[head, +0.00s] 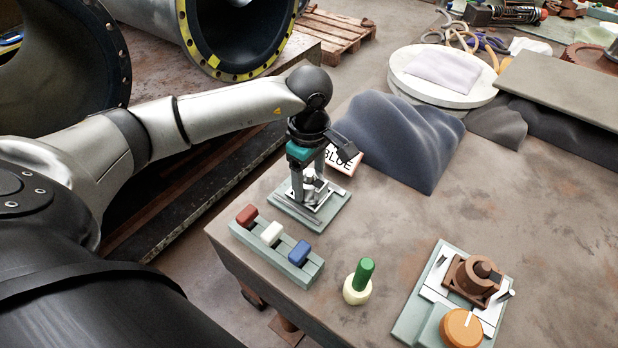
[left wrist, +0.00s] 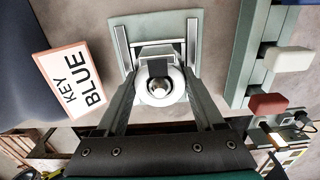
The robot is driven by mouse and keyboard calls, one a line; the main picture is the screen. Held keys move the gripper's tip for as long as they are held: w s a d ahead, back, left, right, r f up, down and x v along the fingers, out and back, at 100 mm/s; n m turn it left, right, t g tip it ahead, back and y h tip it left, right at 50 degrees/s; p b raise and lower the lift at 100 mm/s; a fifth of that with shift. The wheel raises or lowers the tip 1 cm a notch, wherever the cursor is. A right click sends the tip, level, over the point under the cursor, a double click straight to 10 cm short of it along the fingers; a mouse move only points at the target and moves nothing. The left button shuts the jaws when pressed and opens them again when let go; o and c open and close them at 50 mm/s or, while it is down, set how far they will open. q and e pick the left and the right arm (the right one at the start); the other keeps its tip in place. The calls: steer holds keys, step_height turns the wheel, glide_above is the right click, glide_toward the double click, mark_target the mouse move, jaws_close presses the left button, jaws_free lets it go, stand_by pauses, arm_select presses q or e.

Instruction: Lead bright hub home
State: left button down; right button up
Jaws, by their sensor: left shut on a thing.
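A bright white-silver hub (left wrist: 160,88) with a round metal centre sits on a pale green plate with two metal rails (left wrist: 156,22). In the head view the plate (head: 325,216) lies near the table's left edge, and the hub is mostly hidden by my gripper. My left gripper (head: 311,188) reaches down over the plate and is shut on the hub, one finger on each side in the left wrist view (left wrist: 160,95). A second fixture (head: 410,325) at the right holds a brown hub (head: 469,277) and an orange dial (head: 461,328). My right gripper is not in view.
A card reading "KEY BLUE" (left wrist: 72,82) stands beside the plate. A rail with red (head: 247,215), white (head: 272,233) and blue (head: 299,252) blocks lies in front. A green peg (head: 365,273) stands in a cream base. Dark cloth-like mounds (head: 400,135) lie behind.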

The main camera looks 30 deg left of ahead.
arm_select(q)
steer(key=shift+f, duration=0.1)
jaws_free()
step_height(320, 180, up, 15)
steer(key=p, duration=0.1)
stand_by(0.5)
steer(key=shift+s, duration=0.1)
